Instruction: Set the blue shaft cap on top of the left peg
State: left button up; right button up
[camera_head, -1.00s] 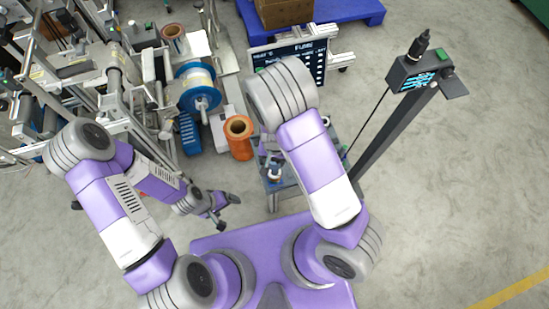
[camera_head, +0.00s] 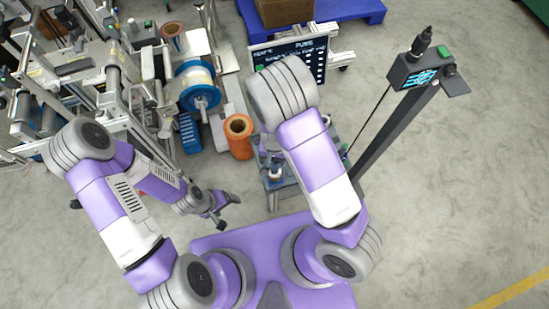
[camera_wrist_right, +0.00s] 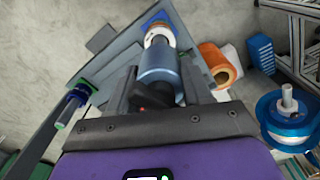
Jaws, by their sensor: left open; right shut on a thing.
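My right gripper (camera_wrist_right: 165,93) is shut on a smooth blue cylinder (camera_wrist_right: 160,66), which looks like the blue shaft cap. In the right wrist view, a white ring-shaped piece (camera_wrist_right: 160,34) shows just beyond the cylinder's far end; I cannot tell whether they touch. A second upright post with a blue and green band (camera_wrist_right: 73,98) stands at the tray's left in that view. In the head view, a small white and blue piece (camera_head: 275,173) shows on the cart, and my right arm hides much of it. My left gripper (camera_head: 220,212) is open and empty, low beside the cart.
An orange spool (camera_head: 239,136) stands left of the cart (camera_head: 272,201); it also shows in the right wrist view (camera_wrist_right: 216,64). A blue-flanged reel (camera_head: 198,87) and machinery lie left. A screen (camera_head: 300,62) stands behind. A dark post (camera_head: 392,130) rises right. Floor at right is clear.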

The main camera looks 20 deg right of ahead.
jog(key=shift+f, duration=0.25)
jog(key=shift+f+b, duration=0.4)
jog(key=shift+b, duration=0.05)
jog(key=shift+f, duration=0.3)
jog(key=shift+f+b, duration=0.35)
jog(key=shift+b, duration=0.1)
jog(key=shift+f, duration=0.25)
jog(key=shift+f+b, duration=0.75)
jog(key=shift+f, duration=0.1)
dwell(0.4)
jog(key=shift+f+b, duration=0.4)
jog(key=shift+f, duration=0.1)
